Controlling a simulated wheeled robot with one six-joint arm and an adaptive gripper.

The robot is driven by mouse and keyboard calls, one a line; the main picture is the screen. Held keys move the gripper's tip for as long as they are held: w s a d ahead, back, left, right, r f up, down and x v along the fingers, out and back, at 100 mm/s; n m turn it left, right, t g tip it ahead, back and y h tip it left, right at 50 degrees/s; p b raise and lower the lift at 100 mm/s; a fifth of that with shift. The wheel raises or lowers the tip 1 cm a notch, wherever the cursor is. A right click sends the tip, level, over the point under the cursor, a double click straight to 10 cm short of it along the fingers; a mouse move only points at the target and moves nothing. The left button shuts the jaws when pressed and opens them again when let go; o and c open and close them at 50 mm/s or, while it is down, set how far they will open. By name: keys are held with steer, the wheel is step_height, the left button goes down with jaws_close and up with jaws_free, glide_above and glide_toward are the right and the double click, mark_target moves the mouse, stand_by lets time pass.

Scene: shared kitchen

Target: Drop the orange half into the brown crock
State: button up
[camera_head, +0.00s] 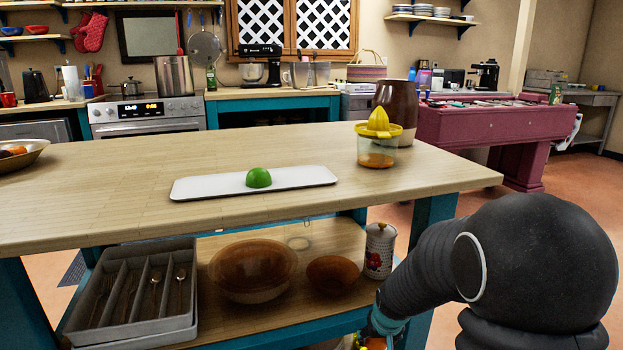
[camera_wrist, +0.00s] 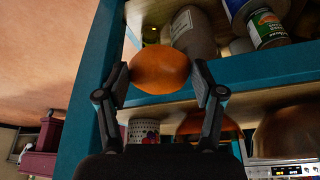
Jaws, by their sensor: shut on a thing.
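My gripper (camera_wrist: 162,78) is shut on the orange half (camera_wrist: 160,65), with one finger against each side, in the wrist view. Its rounded orange side shows; the cut face cannot be made out. In the head view my arm reaches down at the lower right, and the gripper is mostly cut off at the bottom edge, low beside the counter's lower shelf. The brown crock (camera_head: 396,100) stands upright at the back right of the wooden counter (camera_head: 95,190), dark brown above and pale below. It is well above and beyond my gripper. Its inside is hidden.
A yellow-topped juicer (camera_head: 377,145) stands just in front of the crock. A white tray (camera_head: 205,186) with a green lime half (camera_head: 259,178) lies mid-counter. The lower shelf holds bowls (camera_head: 253,268), a flowered can (camera_head: 379,250) and a cutlery tray (camera_head: 140,325). A teal table leg (camera_wrist: 105,80) is close to my gripper.

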steer(key=shift+w+f, duration=0.1)
steer(key=shift+f, duration=0.35)
